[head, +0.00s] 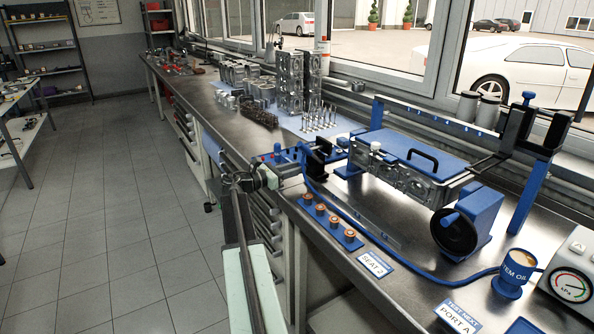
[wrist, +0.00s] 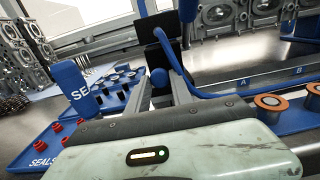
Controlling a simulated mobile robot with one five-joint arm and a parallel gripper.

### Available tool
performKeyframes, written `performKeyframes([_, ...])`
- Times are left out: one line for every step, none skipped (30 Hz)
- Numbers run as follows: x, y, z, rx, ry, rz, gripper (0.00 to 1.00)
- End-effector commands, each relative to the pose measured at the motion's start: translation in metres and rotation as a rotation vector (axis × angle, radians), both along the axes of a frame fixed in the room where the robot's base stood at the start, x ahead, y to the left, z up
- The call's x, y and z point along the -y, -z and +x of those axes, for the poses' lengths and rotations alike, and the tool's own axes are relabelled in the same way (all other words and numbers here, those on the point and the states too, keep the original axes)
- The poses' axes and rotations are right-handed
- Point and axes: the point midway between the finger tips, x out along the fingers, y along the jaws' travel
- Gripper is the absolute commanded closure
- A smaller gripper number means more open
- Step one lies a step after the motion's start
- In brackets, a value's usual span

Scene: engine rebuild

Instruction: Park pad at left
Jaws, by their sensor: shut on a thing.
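The pad (head: 315,160) is a black plate with a blue hose, held upright near the left end of the cylinder head (head: 408,182). In the wrist view the pad (wrist: 150,34) stands between and beyond my fingers, with a blue knob (wrist: 160,77) on its near side. My gripper (head: 300,158) is shut on it; in the wrist view my gripper (wrist: 166,88) shows two grey fingers at the knob. The pad appears apart from the cylinder head. Its far face is hidden. I cannot make out a marked parking place for it.
Copper-topped seals (head: 334,222) sit in a blue strip at the bench front. A blue oil cup (head: 517,272) and pressure gauge (head: 573,285) stand at the right. A blue SEALS tray (wrist: 40,146) and valves (head: 318,120) are nearby. The hose (head: 400,262) runs along the bench front.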

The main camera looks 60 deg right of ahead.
Motion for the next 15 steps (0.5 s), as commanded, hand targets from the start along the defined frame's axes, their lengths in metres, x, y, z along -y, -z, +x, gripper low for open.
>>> performKeyframes([0.002, -0.002, 0.004, -0.004, -0.013, -0.004, 0.65])
performKeyframes([0.002, -0.002, 0.004, -0.004, -0.013, -0.004, 0.57])
performKeyframes([0.002, -0.002, 0.004, -0.003, -0.012, -0.003, 0.52])
performKeyframes([0.002, -0.001, 0.004, -0.003, -0.012, -0.003, 0.52])
performKeyframes([0.002, -0.001, 0.003, -0.003, -0.011, -0.003, 0.52])
performKeyframes([0.002, -0.001, 0.003, -0.003, -0.01, -0.003, 0.52])
performKeyframes([0.002, -0.001, 0.003, -0.003, -0.01, -0.003, 0.52])
performKeyframes([0.002, -0.001, 0.003, -0.003, -0.009, -0.003, 0.52])
performKeyframes([0.001, -0.001, 0.003, -0.002, -0.009, -0.002, 0.52])
performKeyframes([0.001, -0.001, 0.003, -0.002, -0.009, -0.002, 0.52])
performKeyframes([0.001, -0.001, 0.003, -0.002, -0.008, -0.002, 0.52])
performKeyframes([0.0, -0.001, 0.003, -0.002, -0.008, -0.002, 0.52])
performKeyframes([-0.002, -0.001, 0.004, -0.002, -0.009, -0.002, 0.52])
performKeyframes([-0.005, -0.001, 0.006, -0.002, -0.009, -0.002, 0.52])
performKeyframes([-0.01, -0.001, 0.01, -0.002, -0.011, -0.002, 0.52])
